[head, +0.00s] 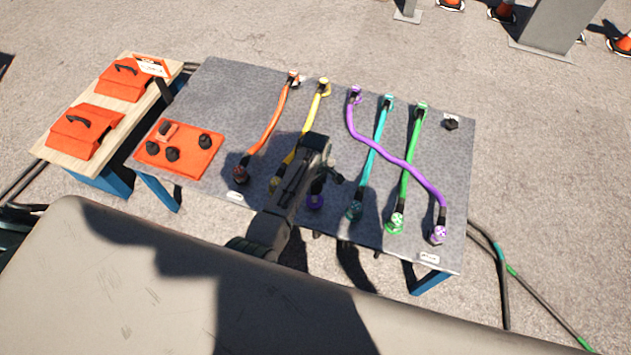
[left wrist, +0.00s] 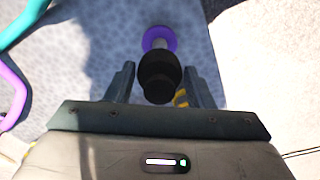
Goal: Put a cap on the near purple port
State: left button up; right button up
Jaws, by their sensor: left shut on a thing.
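The near purple port (head: 316,202) is at the near edge of the grey table, partly hidden by my left arm in the head view. In the left wrist view its purple ring (left wrist: 160,37) shows just beyond a black cap (left wrist: 160,75). My left gripper (head: 332,170) is over the table close to that port. In the left wrist view the left gripper (left wrist: 160,66) is shut on the black cap between its fingers. The cap appears lined up with the port, but I cannot tell whether they touch. My right gripper is not in view.
Several black caps (head: 172,154) sit on an orange mat (head: 190,165). Orange, yellow, teal, green and purple cables (head: 400,162) cross the grey table (head: 225,85). A wooden bench (head: 57,142) with orange boxes (head: 88,130) stands left. Another black piece (head: 451,124) lies far right.

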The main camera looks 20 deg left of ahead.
aim_at(316, 199)
pick_arm(q)
notch_tip(316, 199, down, 6)
jog(key=b, duration=0.5)
jog(key=shift+r, duration=0.15)
jog(key=shift+f+b, duration=0.4)
jog(key=shift+f, duration=0.3)
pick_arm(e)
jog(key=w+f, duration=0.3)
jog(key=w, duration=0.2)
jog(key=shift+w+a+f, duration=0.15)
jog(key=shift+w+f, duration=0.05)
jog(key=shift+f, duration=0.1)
pick_arm(q)
jog(key=shift+p, duration=0.7)
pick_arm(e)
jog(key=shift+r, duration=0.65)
pick_arm(q)
jog(key=shift+f, duration=0.25)
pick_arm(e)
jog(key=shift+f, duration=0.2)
pick_arm(q)
jog(key=o, duration=1.2)
jog(key=shift+c, duration=0.2)
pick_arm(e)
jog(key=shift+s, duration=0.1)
